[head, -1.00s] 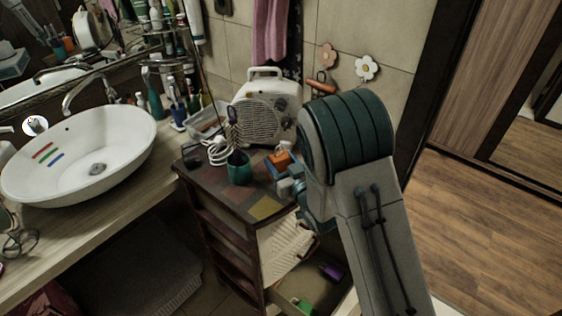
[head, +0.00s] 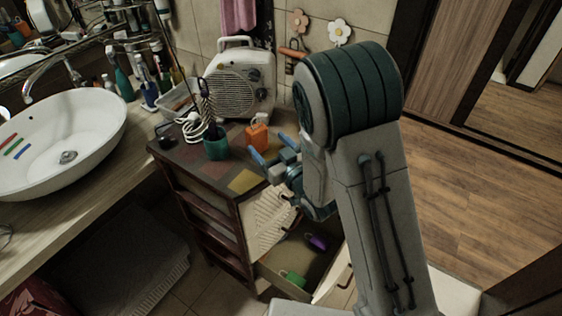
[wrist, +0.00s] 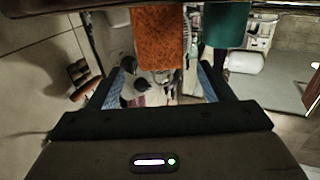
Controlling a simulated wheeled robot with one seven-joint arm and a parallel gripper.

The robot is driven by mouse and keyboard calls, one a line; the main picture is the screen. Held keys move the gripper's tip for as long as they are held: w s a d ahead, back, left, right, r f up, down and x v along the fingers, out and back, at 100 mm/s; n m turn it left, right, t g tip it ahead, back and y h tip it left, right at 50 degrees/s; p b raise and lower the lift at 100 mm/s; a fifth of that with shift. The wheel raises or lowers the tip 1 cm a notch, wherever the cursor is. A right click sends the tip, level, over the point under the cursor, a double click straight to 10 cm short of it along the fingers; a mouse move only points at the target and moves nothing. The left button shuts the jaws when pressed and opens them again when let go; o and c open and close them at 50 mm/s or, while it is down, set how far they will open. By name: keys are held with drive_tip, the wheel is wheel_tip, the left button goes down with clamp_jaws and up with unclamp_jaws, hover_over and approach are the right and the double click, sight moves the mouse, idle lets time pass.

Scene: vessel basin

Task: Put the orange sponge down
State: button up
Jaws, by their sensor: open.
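The orange sponge (head: 257,137) stands on the patterned top of the small dresser (head: 205,165), to the right of a teal cup (head: 215,145). My gripper (head: 268,158) is open and empty, a little in front and to the right of the sponge, apart from it. In the wrist view the sponge (wrist: 158,38) shows at the top, beyond the open fingers (wrist: 165,85), with the teal cup (wrist: 225,25) beside it.
A white fan heater (head: 240,85) with a coiled white cable stands behind the cup. The dresser's open drawer (head: 300,290) holds a green item (head: 292,278) and a purple item (head: 316,243). A white basin (head: 60,140) is at left; floor at right is clear.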

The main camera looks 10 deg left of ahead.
drive_tip(key=p+v, duration=0.6)
drive_tip(key=p, duration=0.2)
drive_tip(key=shift+r, duration=0.1)
